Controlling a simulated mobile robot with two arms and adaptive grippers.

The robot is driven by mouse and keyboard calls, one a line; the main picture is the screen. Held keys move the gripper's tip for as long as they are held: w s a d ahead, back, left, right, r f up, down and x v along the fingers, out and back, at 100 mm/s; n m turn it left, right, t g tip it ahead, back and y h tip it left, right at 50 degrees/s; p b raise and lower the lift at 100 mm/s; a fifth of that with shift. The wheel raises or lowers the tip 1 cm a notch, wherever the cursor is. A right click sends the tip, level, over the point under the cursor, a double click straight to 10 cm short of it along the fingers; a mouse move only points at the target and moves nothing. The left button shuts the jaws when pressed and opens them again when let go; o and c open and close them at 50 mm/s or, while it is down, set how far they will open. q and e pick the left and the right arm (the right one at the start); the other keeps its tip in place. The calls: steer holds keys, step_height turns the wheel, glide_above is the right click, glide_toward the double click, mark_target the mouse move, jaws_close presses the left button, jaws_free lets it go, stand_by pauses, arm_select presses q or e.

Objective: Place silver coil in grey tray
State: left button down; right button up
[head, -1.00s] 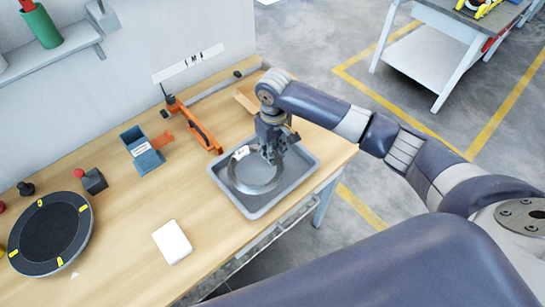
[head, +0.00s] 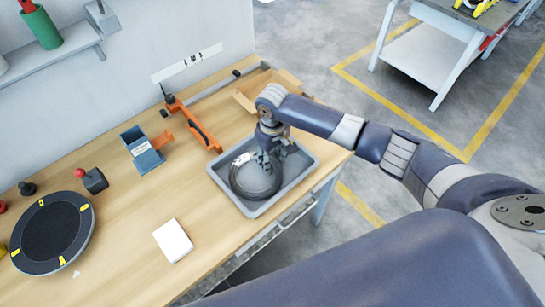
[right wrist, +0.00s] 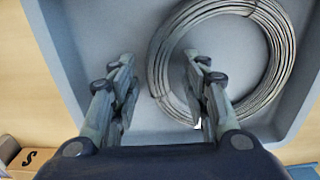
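The silver coil (head: 258,193) lies inside the grey tray (head: 303,167) on the wooden table. In the right wrist view the coil (right wrist: 284,50) is a ring of bundled wire on the floor of the tray (right wrist: 90,35). My right gripper (head: 266,163) is low over the coil in the head view. In the right wrist view its fingers (right wrist: 160,62) are spread apart, with the coil's left band between or just below them. Contact with the coil cannot be told. My left gripper is not in view.
An orange tool (head: 200,132), a blue-grey bin (head: 142,152) and a cardboard tray (head: 262,85) stand behind the grey tray. A white block (head: 173,240) and a round dark turntable (head: 50,235) are to the left. The table between them is clear.

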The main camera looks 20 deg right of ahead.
steer(key=shift+r, duration=0.1)
step_height(320, 180, up, 12)
steer(key=b, duration=0.2)
stand_by(0.3)
stand_by(0.5)
